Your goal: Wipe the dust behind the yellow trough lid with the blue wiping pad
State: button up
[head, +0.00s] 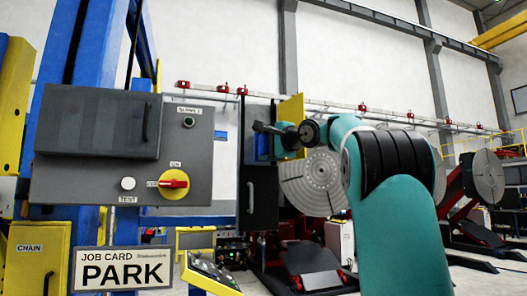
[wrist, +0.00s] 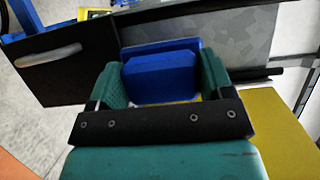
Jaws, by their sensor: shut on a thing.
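My gripper (wrist: 160,76) is shut on the blue wiping pad (wrist: 160,86), which sits between its two teal fingers in the wrist view. Beyond the pad is a mottled grey surface (wrist: 238,42) with a patchy, dusty look; I cannot tell whether the pad touches it. The yellow trough lid (wrist: 280,130) fills the lower right of the wrist view. In the head view the lid (head: 293,110) stands upright, and my gripper (head: 268,130) is beside it, partly hidden. The surface behind the lid is hidden there.
A dark panel with a handle (head: 257,208) hangs below the lid; a dark handled panel also shows in the wrist view (wrist: 40,75). A grey control box (head: 125,185) with a red-and-yellow switch and a PARK card (head: 122,270) stand at left.

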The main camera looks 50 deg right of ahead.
jog(key=shift+s+a, duration=0.2)
jog(key=shift+s, duration=0.15)
jog(key=shift+s, duration=0.1)
jog(key=shift+s+a+b, duration=0.3)
jog(key=shift+s+a, duration=0.1)
jog(key=shift+s, duration=0.2)
jog(key=shift+s+a+b, duration=0.25)
jog(key=shift+s+a, duration=0.15)
jog(key=shift+s, duration=0.2)
jog(key=shift+w, duration=0.1)
jog(key=w+d+p, duration=0.2)
jog(key=w, duration=0.1)
jog(key=w+p, duration=0.2)
jog(key=shift+d+r, duration=0.15)
jog(key=shift+d, duration=0.25)
jog(key=shift+w+d+p, duration=0.3)
jog(key=shift+w, duration=0.15)
jog(key=shift+w+d+p, duration=0.5)
jog(key=shift+w+p, duration=0.3)
jog(key=shift+w, duration=0.05)
